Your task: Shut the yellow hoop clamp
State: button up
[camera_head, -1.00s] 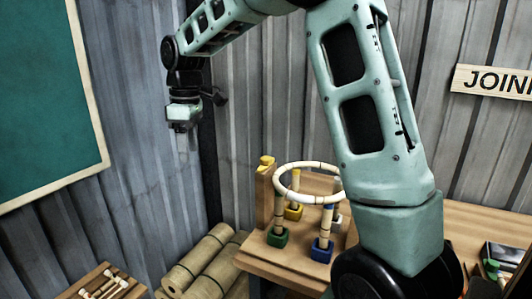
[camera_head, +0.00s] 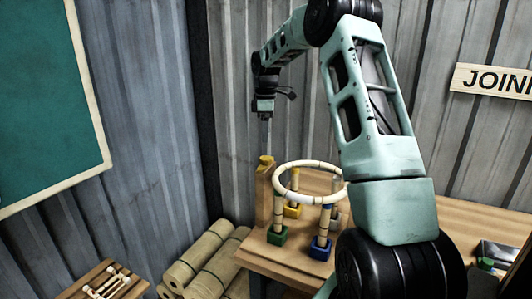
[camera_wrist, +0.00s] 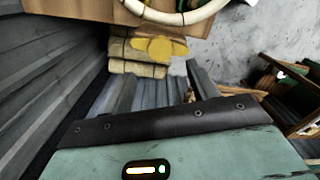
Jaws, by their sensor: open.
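The yellow hoop clamp (camera_head: 265,162) sits on top of a wooden post at the left end of the bench. In the wrist view the yellow clamp (camera_wrist: 160,47) shows as rounded yellow parts just beyond my fingers; whether it is open or shut is too small to tell. A pale rattan hoop (camera_head: 309,196) rests level on several short posts to the right of the clamp. My gripper (camera_head: 265,117) is open and empty, pointing down, above and apart from the clamp.
Colored blocks, green (camera_head: 277,235), blue (camera_head: 320,248) and yellow (camera_head: 292,211), hold the posts on the wooden bench (camera_head: 262,255). Rolled bundles (camera_head: 205,258) lie on the floor to the left. A corrugated wall (camera_head: 235,80) stands behind my gripper.

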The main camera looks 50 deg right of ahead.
aim_at(266, 158)
notch_tip(266, 158, down, 9)
jog(key=shift+r+p, duration=0.1)
jog(key=shift+p, duration=0.85)
jog(key=c, duration=1)
